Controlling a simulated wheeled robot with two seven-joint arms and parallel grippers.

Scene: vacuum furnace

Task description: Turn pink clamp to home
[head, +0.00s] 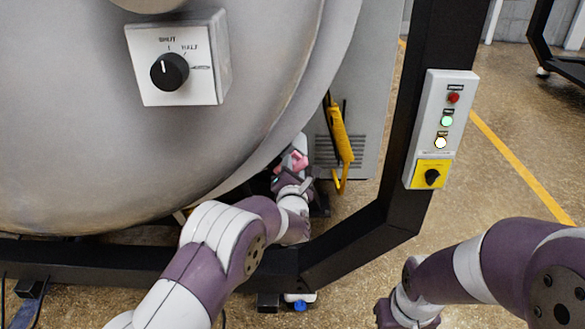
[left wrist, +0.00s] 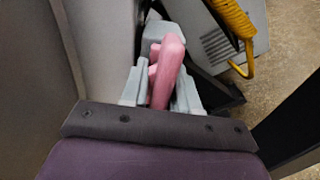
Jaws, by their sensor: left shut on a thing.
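The pink clamp (head: 296,161) sits low at the right edge of the large grey furnace door (head: 200,130) in the head view. In the left wrist view the pink clamp (left wrist: 167,70) stands upright in the middle, with a grey block behind its top. My left gripper (left wrist: 161,92) is shut on the pink clamp, one finger on each side. In the head view my left gripper (head: 291,177) is small and partly hidden by my own wrist. My right arm comes in at the lower right, and its gripper's fingers are not clearly seen.
A yellow hooked handle (head: 341,135) hangs just right of the clamp. A white box with a black knob (head: 170,71) is on the door. Open floor lies to the right.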

